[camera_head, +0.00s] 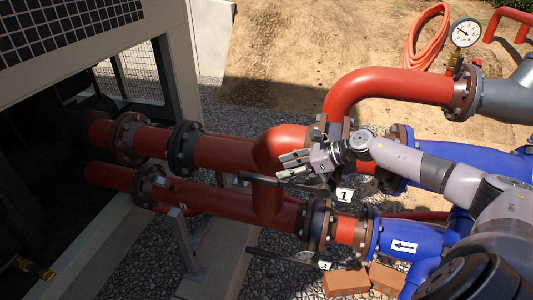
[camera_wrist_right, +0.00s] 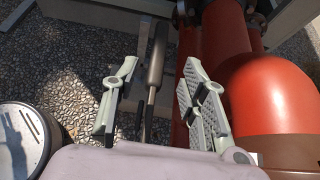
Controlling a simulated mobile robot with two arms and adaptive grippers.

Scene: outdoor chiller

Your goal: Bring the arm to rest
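My right gripper (camera_head: 282,163) is over the red pipes in the head view, with its arm reaching in from the right. In the right wrist view its two fingers (camera_wrist_right: 158,98) are spread apart with nothing clamped between them. A dark valve lever (camera_head: 258,179) passes just below the gripper, near the tag marked 1 (camera_head: 344,195). In the right wrist view, a lever (camera_wrist_right: 156,62) shows in the gap between the fingers, seemingly beyond them; I cannot tell the distance. My left gripper is in neither view.
Red pipes (camera_head: 225,152) with flanges run from the chiller housing (camera_head: 75,40) to blue fittings (camera_head: 405,240). A lower lever (camera_head: 275,256) sits below. A pressure gauge (camera_head: 465,32) and coiled red hose (camera_head: 426,42) are at the upper right. Bricks (camera_head: 346,281) lie on the gravel.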

